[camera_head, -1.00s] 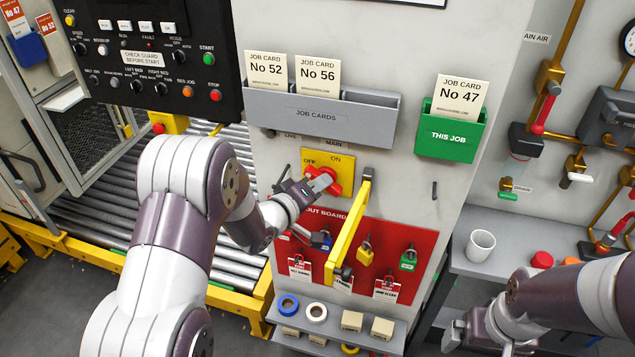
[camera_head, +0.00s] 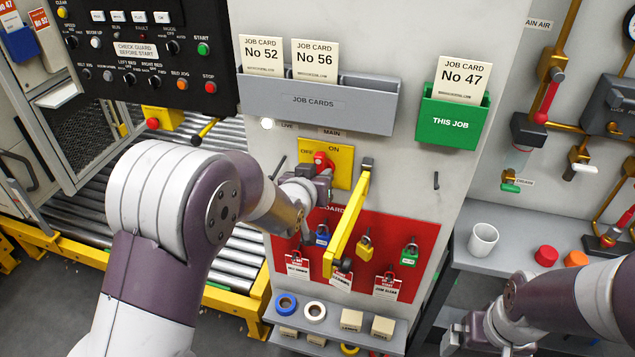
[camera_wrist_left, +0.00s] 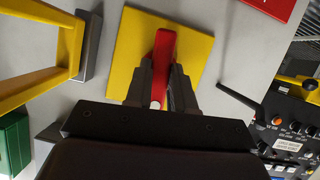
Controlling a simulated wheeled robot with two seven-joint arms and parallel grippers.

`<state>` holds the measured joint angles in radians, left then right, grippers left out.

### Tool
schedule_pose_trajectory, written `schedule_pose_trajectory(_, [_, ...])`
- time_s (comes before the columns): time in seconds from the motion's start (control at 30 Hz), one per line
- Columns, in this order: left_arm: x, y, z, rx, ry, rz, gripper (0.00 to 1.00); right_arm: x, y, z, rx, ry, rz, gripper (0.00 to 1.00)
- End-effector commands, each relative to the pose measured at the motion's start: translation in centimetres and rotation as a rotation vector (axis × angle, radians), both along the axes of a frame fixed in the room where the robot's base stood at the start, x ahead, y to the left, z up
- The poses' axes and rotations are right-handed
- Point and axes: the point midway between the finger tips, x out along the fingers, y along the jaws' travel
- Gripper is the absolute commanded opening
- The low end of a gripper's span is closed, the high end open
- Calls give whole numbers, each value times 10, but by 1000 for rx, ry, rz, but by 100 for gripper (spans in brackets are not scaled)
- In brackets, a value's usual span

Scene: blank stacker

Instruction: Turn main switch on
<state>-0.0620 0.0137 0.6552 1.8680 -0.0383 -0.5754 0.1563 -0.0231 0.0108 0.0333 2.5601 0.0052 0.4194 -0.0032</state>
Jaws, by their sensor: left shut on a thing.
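The main switch is a red handle (camera_head: 321,159) on a yellow plate (camera_head: 341,174) marked OFF and ON, below the MAIN label. My left gripper (camera_head: 318,182) is at the plate and partly hides the handle and the OFF label. In the left wrist view the red handle (camera_wrist_left: 164,48) lies between the two dark fingers (camera_wrist_left: 162,84), which are shut on it, over the yellow plate (camera_wrist_left: 195,45). The lamp (camera_head: 267,123) by the LIVE label glows white. My right gripper (camera_head: 462,333) is low at the right, apart from the panel; its finger gap is unclear.
A yellow bar (camera_head: 350,222) stands out from the panel just right of the switch, before a red lockout board (camera_head: 400,240) with hanging padlocks and tags. A grey job card rack (camera_head: 320,108) and a green THIS JOB holder (camera_head: 449,130) are above. A white cup (camera_head: 483,240) stands right.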

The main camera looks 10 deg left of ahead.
Motion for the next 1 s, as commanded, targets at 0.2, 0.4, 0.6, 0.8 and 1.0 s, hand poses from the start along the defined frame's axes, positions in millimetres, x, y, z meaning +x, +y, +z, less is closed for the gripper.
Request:
schedule_pose_trajectory(0.2, [1, -1, 1, 88, -8, 0, 0, 0, 0, -9, 0, 0, 0, 100])
schedule_pose_trajectory(0.4, [1, -1, 2, 127, -11, 1, 0, 0, 0, -12, 0, 0, 0, 100])
schedule_pose_trajectory(0.6, [1, -1, 3, 140, -12, -1, 0, 0, 0, -12, 0, 0, 0, 100])
schedule_pose_trajectory(0.8, [1, -1, 3, 140, -13, -1, 0, 0, 0, -12, 0, 0, 0, 100])
schedule_pose_trajectory(1.0, [1, -1, 2, 139, -11, -1, 49, 0, 0, -12, 0, 0, 0, 100])
